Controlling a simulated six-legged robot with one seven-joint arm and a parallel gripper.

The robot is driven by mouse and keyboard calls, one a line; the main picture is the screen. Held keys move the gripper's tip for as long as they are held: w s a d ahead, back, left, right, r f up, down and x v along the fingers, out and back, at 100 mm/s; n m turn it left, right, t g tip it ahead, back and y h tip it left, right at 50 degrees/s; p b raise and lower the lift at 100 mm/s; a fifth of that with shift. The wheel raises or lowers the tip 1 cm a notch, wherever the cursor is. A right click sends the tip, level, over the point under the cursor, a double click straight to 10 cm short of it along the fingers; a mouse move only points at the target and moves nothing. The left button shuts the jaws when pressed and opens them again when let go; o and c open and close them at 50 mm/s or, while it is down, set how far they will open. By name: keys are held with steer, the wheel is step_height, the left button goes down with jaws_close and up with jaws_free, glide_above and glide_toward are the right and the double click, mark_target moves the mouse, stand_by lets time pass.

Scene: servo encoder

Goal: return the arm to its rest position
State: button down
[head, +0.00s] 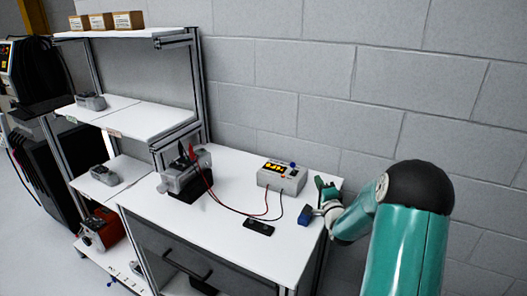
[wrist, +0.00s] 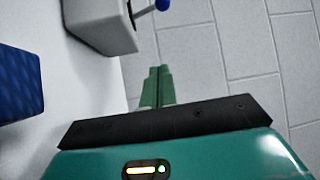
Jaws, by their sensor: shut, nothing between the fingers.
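My arm (head: 405,235) reaches in from the right of the head view, over the right end of the white workbench. My gripper (head: 322,183) is beside the bench's right edge, to the right of the grey box with the orange display (head: 281,179). In the wrist view the two green fingers (wrist: 158,72) lie together, shut, with nothing between them. The same grey box, with a blue knob, shows at the top left of the wrist view (wrist: 100,22). A blue object (head: 305,215) lies on the bench near the gripper; a blue patterned thing fills the wrist view's left edge (wrist: 18,85).
A small black device (head: 259,228) lies at the front. Shelves (head: 130,118) stand at left. A block wall (head: 330,80) is behind.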

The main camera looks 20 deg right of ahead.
steer(key=shift+w+a+r, duration=0.1)
steer(key=shift+a+r, duration=0.15)
steer(key=s+a+r+n+g, duration=0.3)
steer(key=s+a+r+n, duration=0.15)
steer(key=a, duration=0.35)
steer(key=s+a+r+n+g, duration=0.3)
steer(key=a+r+n+g, duration=0.15)
steer(key=a+r, duration=0.2)
steer(key=s+a+n+g+y, duration=0.1)
steer(key=s+a+n+g, duration=0.2)
steer(key=s, duration=1)
steer(key=s+a+n+g+y, duration=0.2)
steer(key=s+a+n, duration=0.4)
steer(key=s+a, duration=0.6)
steer(key=shift+s+a+n+g, duration=0.2)
steer(key=shift+s+n+g, duration=0.3)
steer(key=shift+s, duration=0.55)
